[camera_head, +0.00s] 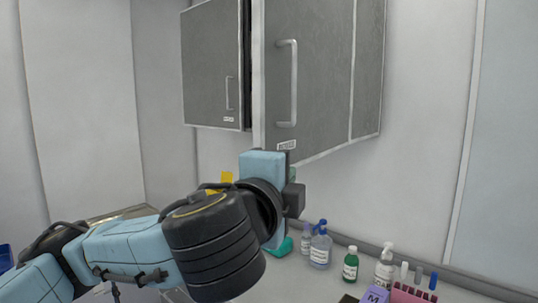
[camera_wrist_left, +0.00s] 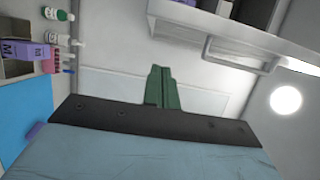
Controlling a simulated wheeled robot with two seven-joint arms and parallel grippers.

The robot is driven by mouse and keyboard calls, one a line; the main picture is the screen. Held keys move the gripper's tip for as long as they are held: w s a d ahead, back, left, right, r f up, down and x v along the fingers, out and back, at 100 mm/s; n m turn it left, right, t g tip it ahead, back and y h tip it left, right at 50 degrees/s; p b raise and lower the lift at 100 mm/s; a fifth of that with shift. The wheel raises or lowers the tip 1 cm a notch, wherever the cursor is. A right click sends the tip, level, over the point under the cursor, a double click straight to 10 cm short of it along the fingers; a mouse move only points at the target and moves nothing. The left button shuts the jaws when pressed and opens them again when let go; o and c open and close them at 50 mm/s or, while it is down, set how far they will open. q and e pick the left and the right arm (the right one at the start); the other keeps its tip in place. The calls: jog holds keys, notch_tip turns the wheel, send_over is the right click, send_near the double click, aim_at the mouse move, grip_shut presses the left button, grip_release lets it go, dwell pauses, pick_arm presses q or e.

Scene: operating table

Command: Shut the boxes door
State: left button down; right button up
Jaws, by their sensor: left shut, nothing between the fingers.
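A wall cabinet with grey doors hangs above the counter in the head view. The left door (camera_head: 211,65) has a vertical handle near its right edge. The right door (camera_head: 325,75) has a handle near its left edge, and that edge stands out toward me, with a dark gap behind it. My left gripper (camera_head: 292,176) is just below the right door's lower left corner; its fingertips are mostly hidden there, and contact cannot be told. In the left wrist view its green fingers (camera_wrist_left: 161,88) are together and empty. My right gripper is not in view.
On the counter below stand a clear bottle (camera_head: 320,248), a green bottle (camera_head: 350,265), a white pump bottle (camera_head: 384,266), a purple box (camera_head: 375,295) and a pink rack (camera_head: 412,294) with tubes.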

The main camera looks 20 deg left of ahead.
pick_arm(q)
jog(key=shift+w+a+p, duration=0.45)
jog(key=shift+w+a, duration=0.35)
jog(key=shift+a, duration=0.15)
jog(key=shift+w+a+p, duration=0.4)
jog(key=shift+w+a, duration=0.35)
jog(key=shift+a, duration=0.2)
